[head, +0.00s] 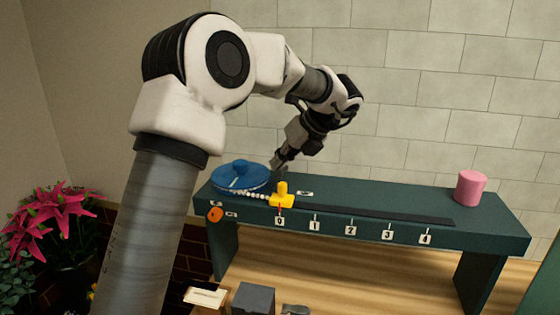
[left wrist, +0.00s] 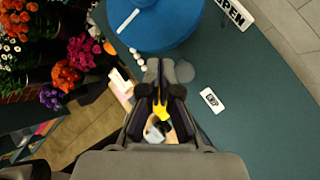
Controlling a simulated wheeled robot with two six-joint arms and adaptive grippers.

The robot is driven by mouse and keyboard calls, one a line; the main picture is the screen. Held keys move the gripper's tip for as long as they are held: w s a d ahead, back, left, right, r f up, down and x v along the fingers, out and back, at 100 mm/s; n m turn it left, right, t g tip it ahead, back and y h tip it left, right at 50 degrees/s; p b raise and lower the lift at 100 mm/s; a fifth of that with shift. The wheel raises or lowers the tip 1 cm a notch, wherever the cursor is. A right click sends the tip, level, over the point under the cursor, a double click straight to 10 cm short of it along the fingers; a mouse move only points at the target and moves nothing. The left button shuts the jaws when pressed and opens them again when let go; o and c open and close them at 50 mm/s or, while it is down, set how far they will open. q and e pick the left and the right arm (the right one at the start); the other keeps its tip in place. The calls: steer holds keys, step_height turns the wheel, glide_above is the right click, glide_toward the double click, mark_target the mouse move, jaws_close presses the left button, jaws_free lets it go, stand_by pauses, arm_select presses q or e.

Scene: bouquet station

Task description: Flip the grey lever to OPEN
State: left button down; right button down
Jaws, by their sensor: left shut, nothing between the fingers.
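My left gripper (head: 278,168) is shut and empty, pointing down over the left part of the dark green bench (head: 375,190), just right of the blue disc (head: 242,178). In the left wrist view its fingertips (left wrist: 160,68) are together. A grey rounded piece (left wrist: 185,71) shows right beside them, partly hidden; I cannot tell whether it is the lever or whether the fingers touch it. A white OPEN sign (left wrist: 234,13) lies beyond the blue disc's right side. The lever is not clear in the head view. My right gripper is not in view.
A yellow slider (head: 281,198) stands near 0 on a dark track numbered 0 to 4. White beads run between it and the blue disc. An orange knob (head: 215,214) is on the bench front. A pink cylinder (head: 470,188) stands at the right end. Flowers (head: 55,220) are at left.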

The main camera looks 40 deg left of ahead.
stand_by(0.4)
arm_select(q)
steer(key=shift+r+p, duration=0.5)
steer(key=shift+r, duration=0.3)
steer(key=shift+f, duration=0.1)
